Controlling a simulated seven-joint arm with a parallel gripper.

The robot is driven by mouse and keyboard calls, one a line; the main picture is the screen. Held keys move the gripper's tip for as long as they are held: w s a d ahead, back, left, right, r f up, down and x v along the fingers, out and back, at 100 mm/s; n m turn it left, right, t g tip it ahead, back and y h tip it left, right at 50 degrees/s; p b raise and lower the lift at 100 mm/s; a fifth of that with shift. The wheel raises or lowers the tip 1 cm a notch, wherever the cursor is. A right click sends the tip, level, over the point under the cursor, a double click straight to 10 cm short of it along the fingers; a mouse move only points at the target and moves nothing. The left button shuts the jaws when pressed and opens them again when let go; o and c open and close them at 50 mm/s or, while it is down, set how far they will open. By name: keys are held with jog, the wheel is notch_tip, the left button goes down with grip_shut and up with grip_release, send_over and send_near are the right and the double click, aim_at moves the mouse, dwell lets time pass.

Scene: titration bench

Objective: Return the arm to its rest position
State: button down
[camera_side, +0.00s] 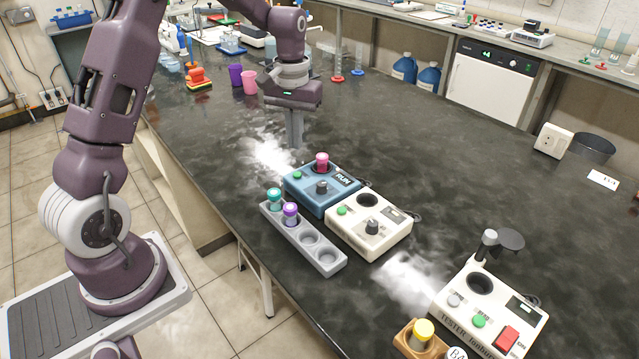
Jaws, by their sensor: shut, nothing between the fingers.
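My gripper (294,143) points down above the dark bench, just behind the blue device. Its fingers are together with nothing between them. The blue device (305,203) has a pink-capped vial (322,162) standing in its well. A cream device (352,242) beside it has an empty well and a dark knob.
Purple (236,76) and pink (250,82) cups stand behind my gripper. The bench right of the devices is largely clear.

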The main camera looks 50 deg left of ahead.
jog(key=s+d+r+m+t, duration=0.3)
jog(key=s+d+r, duration=0.6)
jog(key=r, duration=0.3)
jog(key=s+d+r+m+t, duration=0.1)
jog(key=s+d, duration=0.2)
jog(key=s, duration=0.5)
jog(key=s+d+m+t, duration=0.1)
jog(key=s+d+m, duration=0.1)
jog(key=s, duration=0.7)
jog(key=shift+d+r+t, duration=0.3)
jog(key=shift+d+r, duration=0.1)
jog(key=shift+d, duration=0.45)
jog(key=shift+w, duration=0.1)
dwell(4.1)
